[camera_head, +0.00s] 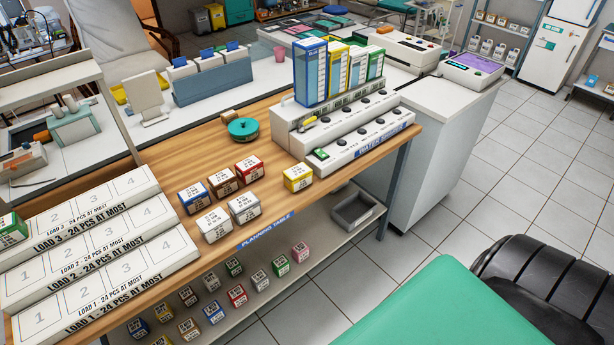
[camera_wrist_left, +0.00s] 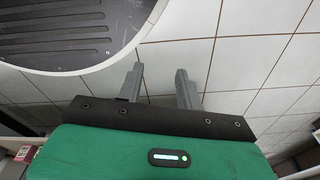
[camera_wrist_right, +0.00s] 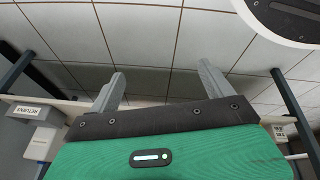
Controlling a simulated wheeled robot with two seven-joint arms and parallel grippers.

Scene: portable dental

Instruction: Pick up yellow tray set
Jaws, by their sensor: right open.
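A small yellow-sided box with a white printed top (camera_head: 298,178) stands on the wooden planning table, near its front edge and in front of the water station. It may be the yellow tray set; its label is too small to read. More small yellow boxes (camera_head: 138,328) sit on the lower shelf. Neither gripper shows in the head view. My left gripper (camera_wrist_left: 159,74) is open and empty, with tiled floor behind its fingers. My right gripper (camera_wrist_right: 161,73) is open and empty, also over the floor.
Red, brown, blue and white boxes (camera_head: 214,223) stand left of the yellow one. White load racks (camera_head: 90,245) fill the table's left end. The water station (camera_head: 345,130) stands behind. Wood between is clear.

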